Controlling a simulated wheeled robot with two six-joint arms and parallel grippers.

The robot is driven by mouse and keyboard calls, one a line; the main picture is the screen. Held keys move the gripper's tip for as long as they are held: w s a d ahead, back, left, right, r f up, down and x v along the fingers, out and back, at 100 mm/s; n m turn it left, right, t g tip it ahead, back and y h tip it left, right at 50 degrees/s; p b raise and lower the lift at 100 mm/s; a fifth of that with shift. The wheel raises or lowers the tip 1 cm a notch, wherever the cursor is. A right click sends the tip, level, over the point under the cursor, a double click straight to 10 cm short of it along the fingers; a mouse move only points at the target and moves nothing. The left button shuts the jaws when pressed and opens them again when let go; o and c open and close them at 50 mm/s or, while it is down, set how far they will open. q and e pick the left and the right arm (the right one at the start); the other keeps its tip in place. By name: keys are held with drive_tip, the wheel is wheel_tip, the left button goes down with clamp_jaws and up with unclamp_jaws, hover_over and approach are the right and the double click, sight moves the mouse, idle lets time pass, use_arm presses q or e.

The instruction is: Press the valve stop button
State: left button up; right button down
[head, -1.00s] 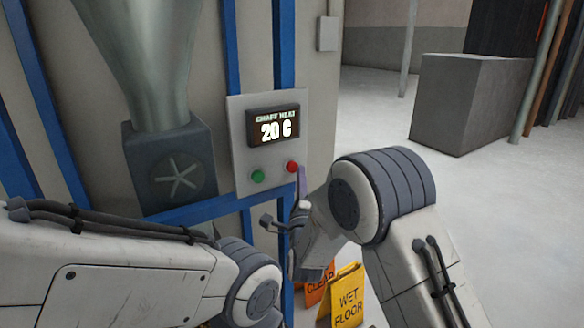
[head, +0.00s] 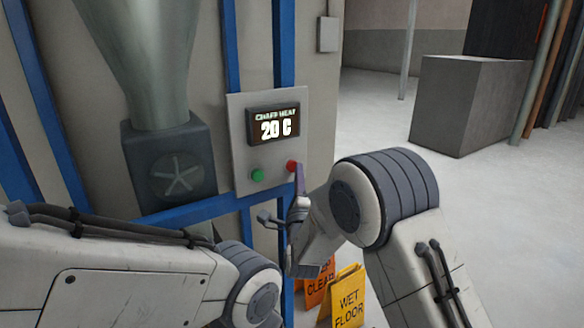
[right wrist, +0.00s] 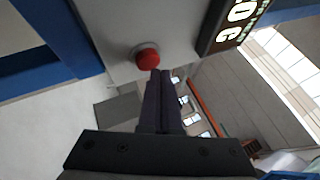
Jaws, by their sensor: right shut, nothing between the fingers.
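A grey control panel (head: 240,140) holds a display (head: 273,124) that reads 20 C. Below it are a green button (head: 257,175) and a red button (head: 291,166). The labels, if any, are too small to read. My right gripper (head: 299,170) is shut and empty, with its tips right at the red button. In the right wrist view, the shut fingertips (right wrist: 160,75) are just below the red button (right wrist: 146,57) in the picture and overlap its lower edge. I cannot tell whether they touch it. My left arm shows at lower left, but its gripper is out of view.
Blue frame bars (head: 240,204) run around the panel. A grey fan housing (head: 170,172) under a metal funnel stands to its left. An orange sign (head: 316,286) and a yellow wet floor sign (head: 348,297) stand below. Open floor lies to the right, before a grey block (head: 462,105).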

drive_tip(key=shift+w+a+b, duration=0.35)
drive_tip(key=shift+w+b, duration=0.05)
drive_tip(key=shift+w, duration=0.1)
idle(0.8)
drive_tip(key=shift+s+d+b, duration=0.65)
drive_tip(key=shift+s, duration=0.25)
drive_tip(key=s+d+b, duration=0.3)
drive_tip(key=s+b, duration=0.1)
drive_tip(key=s, duration=0.1)
drive_tip(key=shift+d, duration=0.25)
